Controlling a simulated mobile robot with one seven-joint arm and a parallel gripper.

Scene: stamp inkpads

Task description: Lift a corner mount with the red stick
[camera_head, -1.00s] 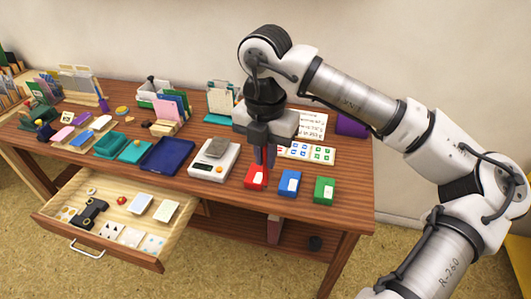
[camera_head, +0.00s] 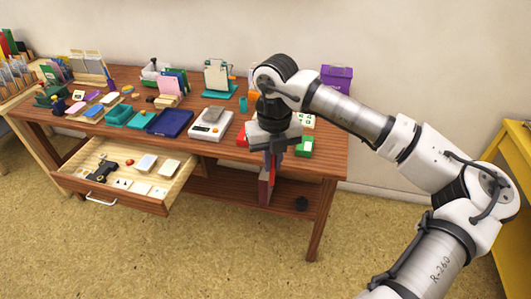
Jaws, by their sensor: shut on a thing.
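My gripper (camera_head: 271,158) points down in front of the table's front edge, right of the open drawer. It is shut on a thin red stick (camera_head: 272,169), whose lower end shows below the fingers. The open drawer (camera_head: 152,206) holds several small cards. One white card with dark triangles (camera_head: 122,183) lies near its front and may carry the corner mounts; it is too small to be sure. My gripper is well to the right of this card and apart from it.
Also in the drawer are a black tool (camera_head: 102,171), a small red item (camera_head: 128,163) and pale blocks (camera_head: 168,167). On the table stand a scale (camera_head: 211,125), a blue tray (camera_head: 170,122), a red inkpad (camera_head: 242,139) and a green inkpad (camera_head: 304,147). Floor in front is clear.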

